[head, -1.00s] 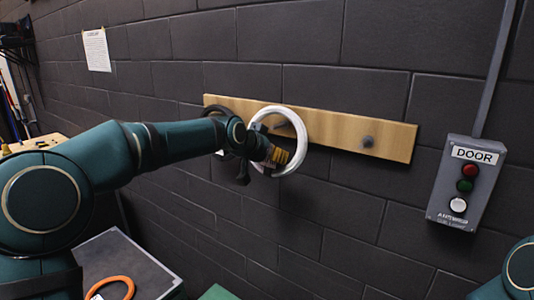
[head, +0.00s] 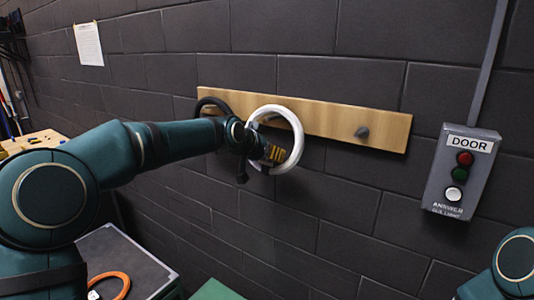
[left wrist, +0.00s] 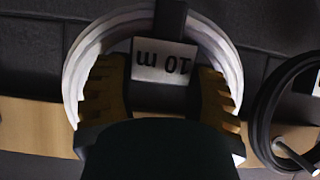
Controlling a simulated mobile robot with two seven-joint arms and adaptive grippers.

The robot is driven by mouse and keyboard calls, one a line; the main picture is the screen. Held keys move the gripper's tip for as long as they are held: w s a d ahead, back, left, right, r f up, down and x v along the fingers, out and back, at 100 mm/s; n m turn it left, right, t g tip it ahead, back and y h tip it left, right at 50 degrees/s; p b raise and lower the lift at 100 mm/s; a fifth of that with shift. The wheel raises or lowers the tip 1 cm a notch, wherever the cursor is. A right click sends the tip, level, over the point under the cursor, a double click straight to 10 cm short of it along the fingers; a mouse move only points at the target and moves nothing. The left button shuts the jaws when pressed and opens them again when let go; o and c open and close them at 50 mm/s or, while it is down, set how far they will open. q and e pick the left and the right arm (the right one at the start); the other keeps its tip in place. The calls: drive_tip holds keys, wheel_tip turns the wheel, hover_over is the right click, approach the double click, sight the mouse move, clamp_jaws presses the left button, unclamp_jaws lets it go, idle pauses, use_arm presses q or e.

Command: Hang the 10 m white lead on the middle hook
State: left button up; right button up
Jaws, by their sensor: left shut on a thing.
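The white lead (head: 298,140) is a coiled ring in front of the middle of the wooden hook board (head: 330,120). In the left wrist view the white lead (left wrist: 72,70) carries a "10 m" label (left wrist: 163,64), upside down. My left gripper (head: 273,154) is shut on it; its yellow-brown fingers (left wrist: 160,85) sit either side of the label. The middle hook is mostly hidden behind the ring and gripper, and I cannot tell whether the ring is around it. My right gripper is out of view.
A black lead (head: 212,102) hangs at the board's left end, around a hook (left wrist: 297,158). The right hook (head: 362,132) is bare. A grey DOOR button box (head: 460,172) is on the wall at right. An orange lead (head: 122,286) lies on a grey surface (head: 135,258) below.

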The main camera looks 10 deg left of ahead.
use_arm(q)
drive_tip(key=shift+r, duration=0.15)
drive_tip(key=o, duration=1.3)
drive_tip(key=shift+o, duration=0.2)
drive_tip(key=shift+f, duration=0.25)
drive_tip(key=shift+s+a+r, duration=0.15)
drive_tip(key=shift+s+r, duration=0.15)
drive_tip(key=shift+s, duration=0.05)
drive_tip(key=v, duration=1.1)
drive_tip(key=s+d+f+n+g+b, duration=0.1)
drive_tip(key=s+d+f+n+g, duration=0.15)
drive_tip(key=f, duration=1.45)
drive_tip(key=s+d+f+n+g+b, duration=0.1)
drive_tip(key=s+d+f+g, duration=0.15)
drive_tip(key=f, duration=1.45)
drive_tip(key=s+d+f+n+g+b, duration=0.2)
drive_tip(key=s+f+n+g, duration=0.1)
drive_tip(key=s+f, duration=1.9)
drive_tip(key=shift+d+f+g, duration=0.3)
drive_tip(key=shift+d+f, duration=0.05)
drive_tip(key=shift+f, duration=0.35)
